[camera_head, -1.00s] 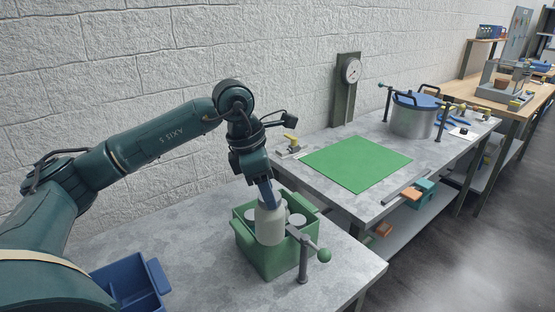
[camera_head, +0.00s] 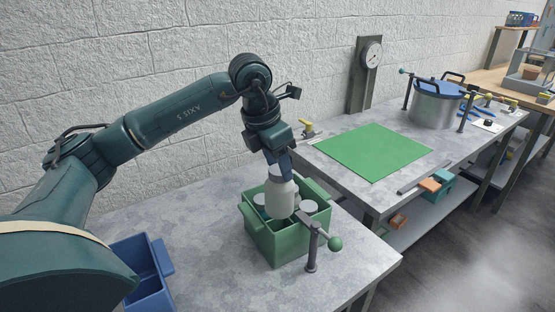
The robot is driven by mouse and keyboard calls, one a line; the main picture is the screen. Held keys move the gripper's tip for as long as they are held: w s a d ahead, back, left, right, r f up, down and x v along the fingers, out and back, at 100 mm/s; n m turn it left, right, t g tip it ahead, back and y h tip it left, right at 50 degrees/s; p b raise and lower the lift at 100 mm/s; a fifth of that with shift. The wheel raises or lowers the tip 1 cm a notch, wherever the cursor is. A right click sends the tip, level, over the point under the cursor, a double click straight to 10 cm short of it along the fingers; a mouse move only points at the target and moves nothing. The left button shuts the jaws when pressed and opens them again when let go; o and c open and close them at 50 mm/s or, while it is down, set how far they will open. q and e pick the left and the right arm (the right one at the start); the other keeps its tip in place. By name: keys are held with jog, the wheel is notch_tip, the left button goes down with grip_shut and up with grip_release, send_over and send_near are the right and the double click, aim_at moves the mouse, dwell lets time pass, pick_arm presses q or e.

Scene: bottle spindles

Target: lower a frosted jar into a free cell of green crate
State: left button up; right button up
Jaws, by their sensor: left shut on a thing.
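My left gripper (camera_head: 277,160) is shut on a frosted jar (camera_head: 280,199) and holds it upright by its neck. The jar is whitish and hangs over the green crate (camera_head: 275,243), its base near the level of the rim. I cannot tell whether its base has entered a cell. The crate stands on the grey bench and holds other pale jars, one to the right (camera_head: 309,207) and one to the left (camera_head: 260,199). The held jar hides part of the crate's inside. My right gripper is not in view.
A clamp with a green ball knob (camera_head: 335,243) stands at the crate's right front. A blue bin (camera_head: 143,275) is at the left. A second bench carries a green mat (camera_head: 375,152), a gauge stand (camera_head: 366,75) and a steel pot (camera_head: 436,104).

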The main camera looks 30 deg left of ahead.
pick_arm(q)
jog(key=shift+w, duration=0.1)
dwell(0.3)
jog(key=shift+r, duration=0.2)
jog(key=shift+r, duration=0.15)
jog(key=shift+r+p, duration=1.15)
jog(key=shift+r, duration=0.1)
jog(key=shift+d+f, duration=0.1)
